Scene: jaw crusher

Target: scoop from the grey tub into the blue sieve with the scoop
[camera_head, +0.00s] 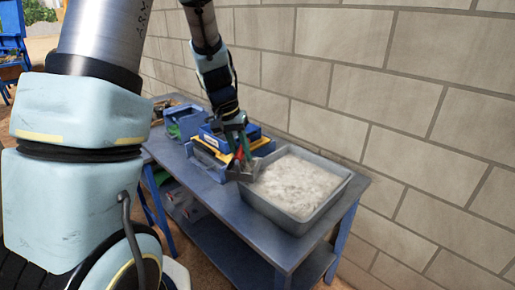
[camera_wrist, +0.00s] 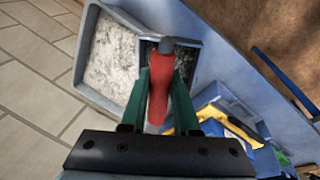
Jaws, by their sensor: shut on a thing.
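The grey tub (camera_head: 300,222) sits at the right end of the blue table and holds pale grey, lumpy material. It also shows at the upper left of the wrist view (camera_wrist: 90,90). My gripper (camera_head: 239,143) has green fingers, shut on the red handle (camera_wrist: 161,90) of the scoop. The scoop's grey pan (camera_head: 243,174) is by the tub's left corner; its contents are unclear. In the wrist view its dark pan (camera_wrist: 148,62) overlaps the tub's edge. A blue box-like thing with yellow (camera_head: 205,160), possibly the sieve, stands left of the tub, partly hidden by my gripper.
The blue table (camera_head: 240,225) has bare surface along its front. A blue bin (camera_head: 183,122) with green items stands farther left. A block wall (camera_head: 400,120) runs close behind the table. White items (camera_head: 190,208) lie on the lower shelf.

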